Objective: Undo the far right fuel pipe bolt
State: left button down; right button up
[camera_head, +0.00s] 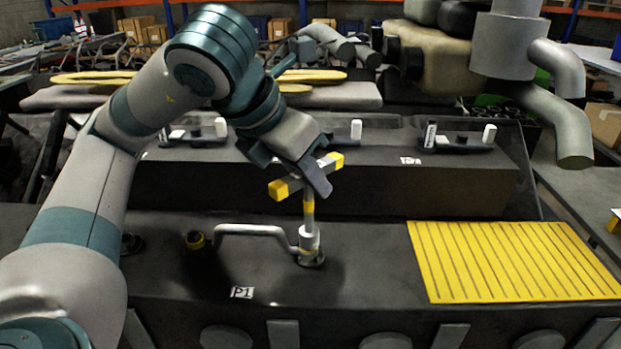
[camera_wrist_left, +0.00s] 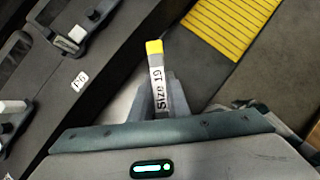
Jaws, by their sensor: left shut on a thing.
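My left gripper (camera_head: 318,176) is shut on the handle of a T-shaped wrench (camera_head: 279,189), which has yellow handle ends. The wrist view shows the wrench (camera_wrist_left: 157,75) between the fingers (camera_wrist_left: 160,95), with a label reading "Size 19". The shaft points down, near upright, and its lower end is at the right end of the silver fuel pipe (camera_head: 250,229). The bolt there is hidden under the tool, so I cannot tell how fully it is seated. A yellow and black fitting (camera_head: 195,240) shows at the pipe's left end. My right gripper is not in view.
The pipe lies on a dark engine block with a "P1" label (camera_head: 241,292). A yellow slotted mat (camera_head: 510,262) lies to the right of the wrench. A raised dark block (camera_head: 420,185) with white-capped parts stands behind. Grey bent pipes (camera_head: 560,120) hang at the upper right.

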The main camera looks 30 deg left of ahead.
pick_arm(q)
jog(key=shift+w+r, duration=0.1)
jog(key=shift+r, duration=0.65)
